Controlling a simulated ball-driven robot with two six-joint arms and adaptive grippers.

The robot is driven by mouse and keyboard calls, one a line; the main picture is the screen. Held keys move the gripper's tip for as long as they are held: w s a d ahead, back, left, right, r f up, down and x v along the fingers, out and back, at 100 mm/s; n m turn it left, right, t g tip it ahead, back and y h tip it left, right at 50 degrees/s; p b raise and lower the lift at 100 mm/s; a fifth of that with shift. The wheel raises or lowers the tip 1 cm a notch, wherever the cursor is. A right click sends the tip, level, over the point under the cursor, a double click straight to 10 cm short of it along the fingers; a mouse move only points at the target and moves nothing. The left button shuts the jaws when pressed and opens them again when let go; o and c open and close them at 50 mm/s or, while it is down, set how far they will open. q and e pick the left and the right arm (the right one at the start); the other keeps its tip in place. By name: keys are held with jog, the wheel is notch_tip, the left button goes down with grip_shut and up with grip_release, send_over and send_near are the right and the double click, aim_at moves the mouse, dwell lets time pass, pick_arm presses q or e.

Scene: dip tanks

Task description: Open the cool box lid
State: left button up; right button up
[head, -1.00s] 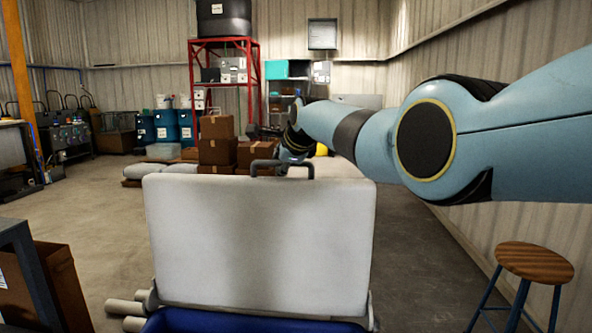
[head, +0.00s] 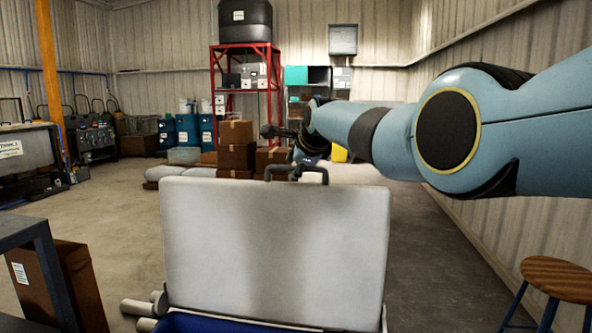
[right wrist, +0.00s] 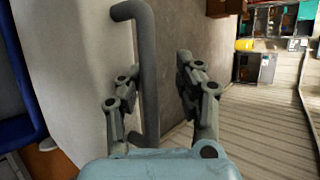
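The cool box lid (head: 275,250) is a white slab standing upright, raised from the blue cool box body (head: 200,324) at the bottom of the head view. Its grey bar handle (head: 318,172) sticks up at the lid's top edge. In the right wrist view the handle (right wrist: 148,75) runs between the fingers of my right gripper (right wrist: 155,80). The fingers are spread, with a clear gap between the handle and the right-hand finger. My left gripper is in neither view.
A wooden stool (head: 558,278) stands at the lower right. A brown box (head: 75,285) and a grey frame (head: 40,235) are at the lower left. Stacked cartons (head: 236,157) and a red rack (head: 245,75) stand behind.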

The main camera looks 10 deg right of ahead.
jog(key=shift+s+a+f, duration=0.1)
jog(key=shift+s+f, duration=0.05)
jog(key=shift+f, duration=0.2)
jog(key=shift+r, duration=0.1)
jog(key=v, duration=1.2)
